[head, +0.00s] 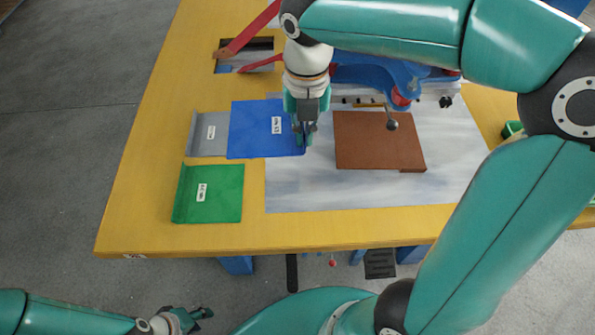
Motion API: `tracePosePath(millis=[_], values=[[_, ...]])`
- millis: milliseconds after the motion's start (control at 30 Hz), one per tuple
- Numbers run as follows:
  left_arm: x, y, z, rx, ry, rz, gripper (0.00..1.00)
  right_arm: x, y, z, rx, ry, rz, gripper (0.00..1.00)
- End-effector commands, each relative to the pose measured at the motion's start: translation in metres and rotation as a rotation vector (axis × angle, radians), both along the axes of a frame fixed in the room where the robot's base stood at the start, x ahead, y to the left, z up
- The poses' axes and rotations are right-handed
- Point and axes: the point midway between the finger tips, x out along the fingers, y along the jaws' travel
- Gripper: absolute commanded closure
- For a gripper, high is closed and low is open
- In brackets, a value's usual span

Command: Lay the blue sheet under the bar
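The blue sheet (252,132) has a white label near its right side. It lies over part of a grey sheet (208,138), and its right edge reaches onto the pale mat (300,190). My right gripper (304,138) points down at that right edge, and its fingers look closed around it. My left gripper (190,319) is low in front of the table, apart from every sheet; its finger gap is unclear. A blue machine (375,75) stands behind the mat, partly covered by my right arm.
A green sheet (222,200) lies at the front left of the yellow table (145,170). A brown sheet (375,145) lies on the mat, right of my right gripper. Red bars (245,32) cross a table opening at the back left. The mat's front strip is clear.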

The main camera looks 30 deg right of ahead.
Motion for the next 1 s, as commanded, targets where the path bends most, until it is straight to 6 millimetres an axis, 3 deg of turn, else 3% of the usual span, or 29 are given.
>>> tracePosePath(millis=[100,300,567,800,1000], values=[[0.0,0.0,-0.01,0.0,0.0,0.0,0.6,-0.003,-0.003,-0.037,-0.001,0.006,-0.007,1.0],[0.0,0.0,-0.017,0.0,0.0,0.0,0.6,-0.003,-0.004,-0.078,0.0,0.002,-0.011,1.0],[0.0,0.0,-0.021,0.0,-0.001,0.0,0.6,-0.003,-0.004,-0.097,-0.001,0.001,-0.012,1.0],[0.0,0.0,-0.029,0.0,-0.001,0.0,0.6,-0.004,-0.005,-0.13,-0.001,0.002,-0.011,1.0],[0.0,0.0,-0.028,0.0,-0.001,0.0,0.6,-0.003,-0.005,-0.133,0.0,-0.001,-0.012,1.0]])
